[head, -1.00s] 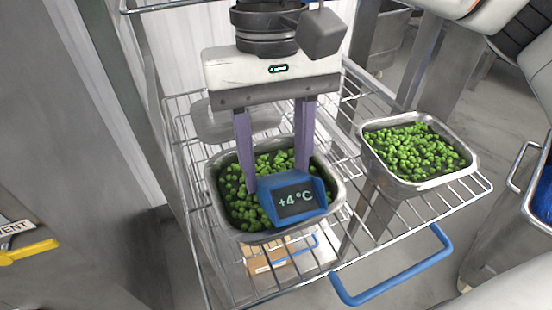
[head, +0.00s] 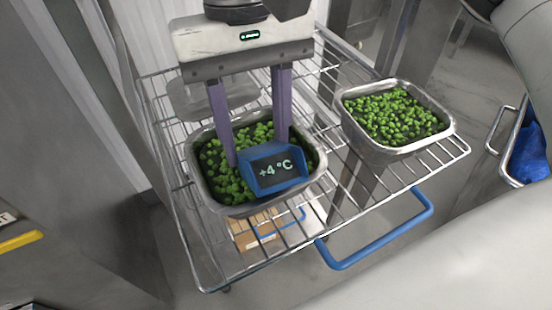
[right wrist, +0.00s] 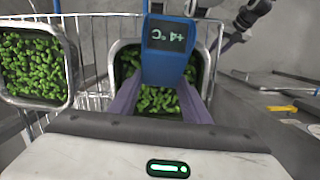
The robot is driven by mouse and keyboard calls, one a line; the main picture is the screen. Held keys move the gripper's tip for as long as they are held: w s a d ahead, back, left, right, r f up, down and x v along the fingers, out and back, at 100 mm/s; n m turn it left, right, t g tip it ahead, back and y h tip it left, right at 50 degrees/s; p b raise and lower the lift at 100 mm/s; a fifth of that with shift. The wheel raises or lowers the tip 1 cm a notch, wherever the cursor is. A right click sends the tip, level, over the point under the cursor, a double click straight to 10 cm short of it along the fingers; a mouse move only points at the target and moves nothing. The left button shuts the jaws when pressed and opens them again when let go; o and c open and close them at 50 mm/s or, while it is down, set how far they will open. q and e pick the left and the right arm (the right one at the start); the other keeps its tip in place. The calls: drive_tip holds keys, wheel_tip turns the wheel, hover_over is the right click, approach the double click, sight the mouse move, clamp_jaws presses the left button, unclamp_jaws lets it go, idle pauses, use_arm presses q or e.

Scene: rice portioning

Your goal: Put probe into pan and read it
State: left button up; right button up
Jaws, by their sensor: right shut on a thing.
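The blue probe (head: 275,171) has a dark display that reads +4 °C. My right gripper (head: 255,150) is shut on it, one purple finger at either side, at the steel pan (head: 215,207) of green peas on the left of the wire shelf. The probe's housing is over the peas; its lower end is hidden. In the right wrist view the probe (right wrist: 167,50) stands between the fingers with the same reading, and the pan (right wrist: 117,52) is behind it. My left gripper is not clearly in view.
A second steel pan of peas (head: 440,136) stands on the wire shelf's right side. The shelf has a blue handle (head: 385,237) at its front. A cardboard box (head: 250,235) is below. A grey panel and a yellow handle (head: 20,241) are at the left.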

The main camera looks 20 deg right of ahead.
wheel_tip(320, 180, up, 10)
idle(0.8)
drive_tip(key=shift+f, duration=0.1)
